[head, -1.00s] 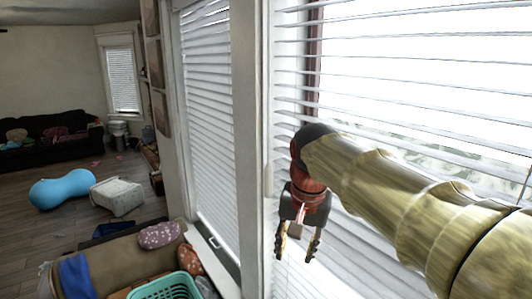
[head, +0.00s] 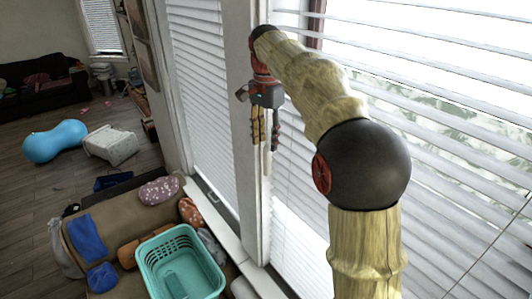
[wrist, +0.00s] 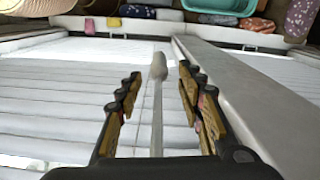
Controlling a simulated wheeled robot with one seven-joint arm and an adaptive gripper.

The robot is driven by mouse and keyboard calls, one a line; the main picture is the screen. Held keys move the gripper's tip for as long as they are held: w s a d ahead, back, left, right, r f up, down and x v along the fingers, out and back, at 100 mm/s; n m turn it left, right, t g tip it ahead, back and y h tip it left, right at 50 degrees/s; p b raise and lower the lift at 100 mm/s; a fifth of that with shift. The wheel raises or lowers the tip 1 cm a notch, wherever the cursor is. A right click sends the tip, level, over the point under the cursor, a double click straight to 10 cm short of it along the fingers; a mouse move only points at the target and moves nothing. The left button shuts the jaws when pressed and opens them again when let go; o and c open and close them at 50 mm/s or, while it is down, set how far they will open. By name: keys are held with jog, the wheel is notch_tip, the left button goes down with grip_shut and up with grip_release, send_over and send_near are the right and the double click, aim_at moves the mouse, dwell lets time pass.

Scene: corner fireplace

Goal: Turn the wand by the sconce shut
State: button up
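A thin white wand (wrist: 157,105) with a thicker pale end hangs in front of the window blind (wrist: 60,105). In the wrist view it runs between the two fingers of my gripper (wrist: 159,74), with a gap on each side. My gripper is open around the wand and does not appear to touch it. In the head view my gripper (head: 266,143) points down beside the white window post, with the pale wand (head: 266,162) partly hidden by its fingers. I cannot make out a sconce.
A white post (head: 242,120) divides this window from another blind (head: 205,90) to the left. Below stand a teal basket (head: 150,255) and a tan seat with cushions (head: 158,190). A blue peanut-shaped ball (head: 55,142) lies on open floor at left.

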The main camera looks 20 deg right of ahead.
aim_at(266, 157)
notch_tip(266, 157, down, 7)
jog(key=shift+s+r, duration=0.1)
jog(key=shift+r, duration=0.05)
jog(key=shift+c, duration=0.8)
jog(key=c, duration=0.7)
grip_shut()
